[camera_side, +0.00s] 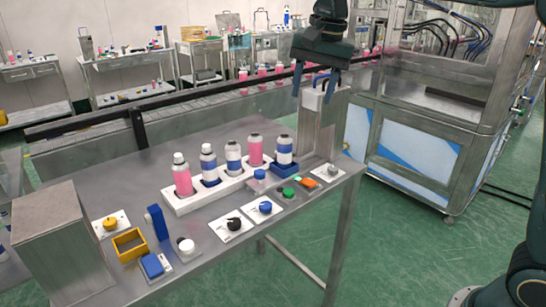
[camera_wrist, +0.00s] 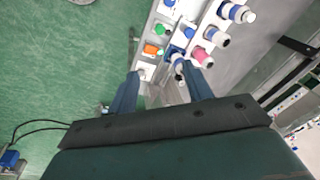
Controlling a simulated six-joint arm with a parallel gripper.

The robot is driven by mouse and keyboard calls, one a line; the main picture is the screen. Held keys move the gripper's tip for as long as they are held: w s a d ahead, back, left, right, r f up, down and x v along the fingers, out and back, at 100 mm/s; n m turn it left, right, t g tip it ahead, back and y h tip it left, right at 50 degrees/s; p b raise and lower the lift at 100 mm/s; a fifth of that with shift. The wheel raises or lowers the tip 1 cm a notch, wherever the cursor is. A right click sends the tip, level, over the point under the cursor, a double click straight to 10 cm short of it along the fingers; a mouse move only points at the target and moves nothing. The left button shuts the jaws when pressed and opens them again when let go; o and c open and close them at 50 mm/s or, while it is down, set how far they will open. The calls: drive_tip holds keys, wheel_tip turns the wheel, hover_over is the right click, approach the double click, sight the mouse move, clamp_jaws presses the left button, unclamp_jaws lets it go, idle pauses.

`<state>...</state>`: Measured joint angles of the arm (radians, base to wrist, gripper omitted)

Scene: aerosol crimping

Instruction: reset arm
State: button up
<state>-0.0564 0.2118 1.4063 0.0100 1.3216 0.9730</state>
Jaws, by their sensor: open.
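My gripper (camera_side: 312,96) hangs above the far right end of the metal table (camera_side: 130,180) in the side view. Its two fingers are apart with nothing held between them. In the wrist view my gripper (camera_wrist: 162,72) also shows spread fingers, with the table end beyond them. A row of pink and of white-and-blue bottles stands upright in a white rack (camera_side: 178,205). One white-and-blue bottle (camera_side: 284,150) stands at the right end, at a blue holder (camera_side: 288,172).
A grey metal post (camera_side: 318,125) rises at the table's right end, close below my gripper. Small knobs and buttons, including a green one (camera_side: 288,192), line the front edge. A grey box (camera_side: 62,240) stands at left. A large machine cabinet (camera_side: 425,135) is at right.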

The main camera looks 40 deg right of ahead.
drive_tip(key=s+d+n+t, duration=0.2)
drive_tip(key=s+n, duration=0.4)
drive_tip(key=s, duration=1)
drive_tip(key=s+f+n+t, duration=0.1)
drive_tip(key=s+f+n, duration=0.3)
drive_tip(key=s+f, duration=0.4)
drive_tip(key=s, duration=0.4)
drive_tip(key=shift+d+f+n, duration=0.25)
drive_tip(key=shift+f+n, duration=0.05)
